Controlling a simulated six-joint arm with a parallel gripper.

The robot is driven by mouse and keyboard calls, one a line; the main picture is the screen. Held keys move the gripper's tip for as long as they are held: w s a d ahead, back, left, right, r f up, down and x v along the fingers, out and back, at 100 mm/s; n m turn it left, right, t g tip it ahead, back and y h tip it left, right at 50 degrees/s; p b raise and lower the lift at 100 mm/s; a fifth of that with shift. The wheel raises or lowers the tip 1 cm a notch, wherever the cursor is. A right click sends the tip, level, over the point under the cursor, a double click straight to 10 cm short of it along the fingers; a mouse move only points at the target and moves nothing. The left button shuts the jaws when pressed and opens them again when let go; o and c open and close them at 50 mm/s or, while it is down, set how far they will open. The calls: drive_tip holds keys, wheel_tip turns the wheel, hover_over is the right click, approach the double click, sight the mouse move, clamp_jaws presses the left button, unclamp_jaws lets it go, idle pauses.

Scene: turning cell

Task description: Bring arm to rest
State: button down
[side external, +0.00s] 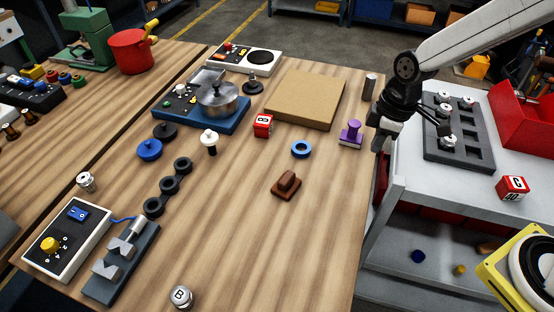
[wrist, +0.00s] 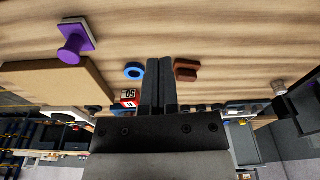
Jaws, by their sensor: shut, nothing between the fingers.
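My gripper (wrist: 158,62) shows in the wrist view with its two dark fingers together and nothing between them. In the side view my arm reaches in from the upper right, and its wrist hangs at the right edge of the wooden table (side external: 245,215), beside the grey tray stand. The gripper is small and dark there, clear of the objects on the table. In the wrist view the fingers show between a blue ring (wrist: 134,71) and a brown block (wrist: 186,70), which lie apart from them on the table.
A purple-handled stamp (side external: 351,134) stands near the table's right edge, close to my wrist. A flat tan board (side external: 306,98) lies behind it. A grey tray (side external: 457,150) and a red bin (side external: 525,115) are on the stand at right. The table's front right is mostly bare.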

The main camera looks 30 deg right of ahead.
drive_tip(key=s+d+m+t+h, duration=0.1)
drive_tip(key=s+d+m, duration=0.6)
drive_tip(key=m, duration=0.2)
drive_tip(key=shift+s+d+f+m+t, duration=0.25)
drive_tip(key=shift+s+m+t, duration=0.05)
drive_tip(key=shift+m, duration=0.1)
